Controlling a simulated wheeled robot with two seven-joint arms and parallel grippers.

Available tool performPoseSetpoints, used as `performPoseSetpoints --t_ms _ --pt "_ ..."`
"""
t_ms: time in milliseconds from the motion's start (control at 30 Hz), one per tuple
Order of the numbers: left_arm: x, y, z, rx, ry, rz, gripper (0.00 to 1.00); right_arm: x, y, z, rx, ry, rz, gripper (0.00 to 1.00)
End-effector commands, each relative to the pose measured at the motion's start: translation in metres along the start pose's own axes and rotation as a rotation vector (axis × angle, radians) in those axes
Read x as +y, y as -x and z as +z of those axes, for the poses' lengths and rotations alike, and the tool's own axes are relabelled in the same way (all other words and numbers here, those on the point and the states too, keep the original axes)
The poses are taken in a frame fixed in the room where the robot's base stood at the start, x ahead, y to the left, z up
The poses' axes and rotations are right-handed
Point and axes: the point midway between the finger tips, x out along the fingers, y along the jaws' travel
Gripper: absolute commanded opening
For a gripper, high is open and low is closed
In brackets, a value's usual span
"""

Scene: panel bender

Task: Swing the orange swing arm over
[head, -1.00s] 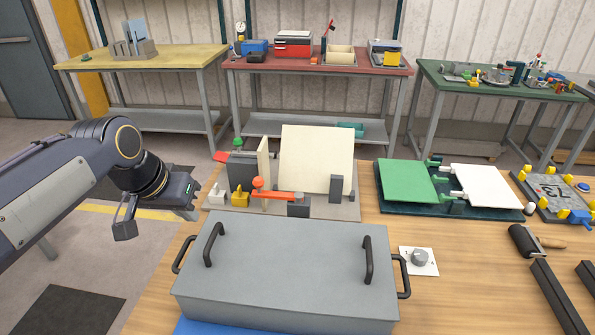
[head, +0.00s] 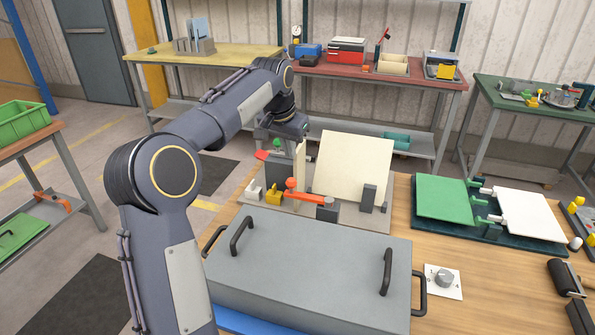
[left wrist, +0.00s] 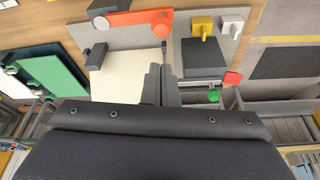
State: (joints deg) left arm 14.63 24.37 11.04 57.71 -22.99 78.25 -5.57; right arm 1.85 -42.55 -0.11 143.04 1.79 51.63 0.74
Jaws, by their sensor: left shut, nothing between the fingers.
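The orange swing arm (head: 310,194) is on the panel bender's grey base plate (head: 345,214), running from a round orange pivot knob at its left to a dark grey block at its right. It also shows at the top of the left wrist view (left wrist: 130,22). A large cream panel (head: 352,165) stands tilted behind it. My left gripper (head: 285,128) is above the back left of the bender, behind the swing arm and apart from it. In the left wrist view its fingers (left wrist: 161,88) are together and empty. My right gripper is in neither view.
A grey lidded box (head: 310,262) with black handles stands in front of the bender. A yellow clamp (head: 273,194), a green knob (head: 277,144) and a red paddle (head: 262,155) are close by. A green-and-white panel fixture (head: 490,210) lies to the right.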

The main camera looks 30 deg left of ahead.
Motion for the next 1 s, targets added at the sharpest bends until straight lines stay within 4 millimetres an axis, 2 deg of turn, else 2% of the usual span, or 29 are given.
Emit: performPoseSetpoints --t_ms 167,400,600,767,1000 --pt "0.000 -0.016 0.001 -0.004 0.000 0.001 0.00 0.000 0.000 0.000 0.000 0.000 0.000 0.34" --pt "0.001 -0.060 0.001 -0.005 0.000 0.003 0.00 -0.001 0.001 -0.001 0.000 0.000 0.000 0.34" --pt "0.000 -0.088 0.001 -0.002 0.000 0.001 0.00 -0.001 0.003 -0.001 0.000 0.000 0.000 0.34" --pt "0.001 -0.098 0.000 0.000 0.001 0.002 0.00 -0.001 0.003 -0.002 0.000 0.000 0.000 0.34" --pt "0.001 -0.100 0.000 0.001 0.001 0.001 0.00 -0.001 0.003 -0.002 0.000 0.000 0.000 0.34"
